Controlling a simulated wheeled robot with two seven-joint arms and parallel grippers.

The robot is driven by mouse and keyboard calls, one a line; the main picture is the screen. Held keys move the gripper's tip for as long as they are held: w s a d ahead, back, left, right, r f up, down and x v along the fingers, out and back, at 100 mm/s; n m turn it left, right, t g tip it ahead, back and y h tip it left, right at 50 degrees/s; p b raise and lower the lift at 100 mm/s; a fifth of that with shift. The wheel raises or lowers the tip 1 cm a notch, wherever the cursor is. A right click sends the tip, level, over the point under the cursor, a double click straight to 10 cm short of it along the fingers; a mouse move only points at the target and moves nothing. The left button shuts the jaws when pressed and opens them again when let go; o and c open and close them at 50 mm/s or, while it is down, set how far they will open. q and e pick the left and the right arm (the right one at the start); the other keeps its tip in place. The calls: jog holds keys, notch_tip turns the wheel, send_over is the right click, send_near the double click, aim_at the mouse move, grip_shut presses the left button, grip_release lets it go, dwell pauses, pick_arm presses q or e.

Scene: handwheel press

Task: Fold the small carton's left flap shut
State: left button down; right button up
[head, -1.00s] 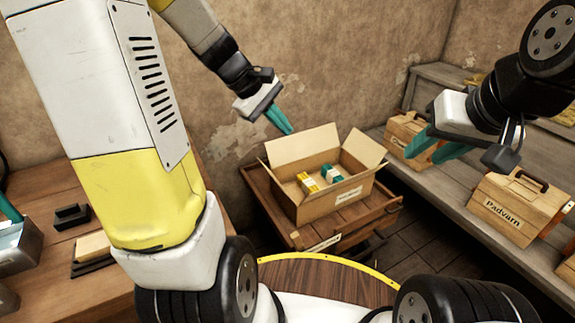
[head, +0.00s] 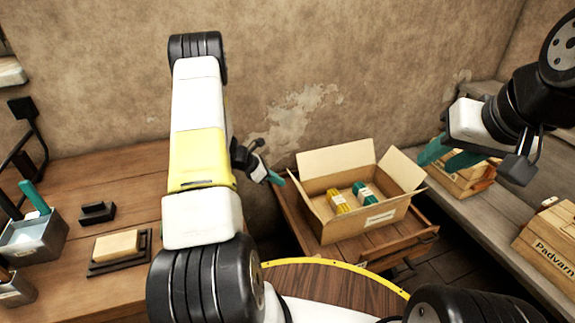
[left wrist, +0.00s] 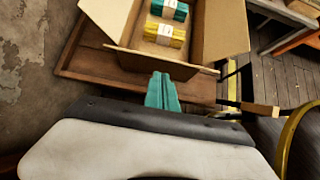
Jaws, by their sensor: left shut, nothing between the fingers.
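My right gripper (head: 448,157) is open and empty, right of the carton.
A bench with wooden boxes (head: 548,245) runs along the right. A workbench (head: 110,180) with a metal bin and a block lies left. The wall is close behind the carton.

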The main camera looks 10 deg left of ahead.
pick_arm(q)
jog(key=x, duration=0.6)
jog(key=shift+d, duration=0.15)
